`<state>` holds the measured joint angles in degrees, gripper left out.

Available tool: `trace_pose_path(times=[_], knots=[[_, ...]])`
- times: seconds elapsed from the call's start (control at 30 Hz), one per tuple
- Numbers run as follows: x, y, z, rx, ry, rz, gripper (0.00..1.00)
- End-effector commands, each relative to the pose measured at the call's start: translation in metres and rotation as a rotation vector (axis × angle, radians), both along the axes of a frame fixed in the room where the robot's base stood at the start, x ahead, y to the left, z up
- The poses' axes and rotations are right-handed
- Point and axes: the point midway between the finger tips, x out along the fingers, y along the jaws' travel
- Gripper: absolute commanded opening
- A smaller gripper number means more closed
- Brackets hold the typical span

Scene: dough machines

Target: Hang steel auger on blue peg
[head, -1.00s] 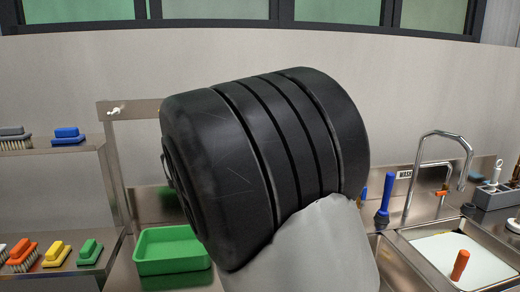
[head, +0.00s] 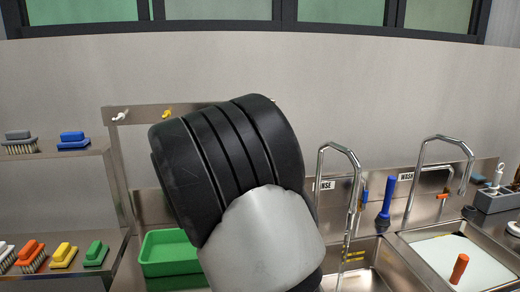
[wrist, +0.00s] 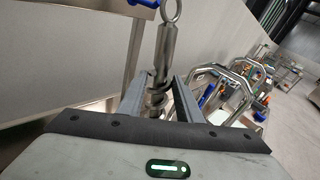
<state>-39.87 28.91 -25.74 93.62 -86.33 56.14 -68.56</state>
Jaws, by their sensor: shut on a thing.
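In the wrist view, my gripper (wrist: 158,88) is shut on the steel auger (wrist: 167,50). The auger is a grey metal piece with a ring at its far end, standing out past the fingertips; its near part is between the fingers. In the head view, my arm hides the gripper and the auger. A steel rail (head: 143,115) on the back wall carries a white peg (head: 121,116) and a yellow peg (head: 167,114). I cannot make out the blue peg; my arm covers the rail further right.
A shelf at left holds several coloured brushes, one of them blue (head: 73,139). A green tub (head: 168,250) sits below the rail. At right are sinks with curved taps (head: 440,140), a blue-handled tool (head: 387,198) and an orange-handled tool (head: 459,268).

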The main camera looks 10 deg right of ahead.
Motion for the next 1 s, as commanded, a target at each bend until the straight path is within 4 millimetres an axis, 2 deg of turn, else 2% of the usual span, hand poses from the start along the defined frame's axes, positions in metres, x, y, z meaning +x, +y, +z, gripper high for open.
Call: trace_pose_path(times=[0.7,1.0], knots=[[0.05,-0.001,0.002,-0.002,-0.001,-0.002,0.0],[0.058,-0.001,-0.007,-0.001,-0.002,-0.001,0.0]])
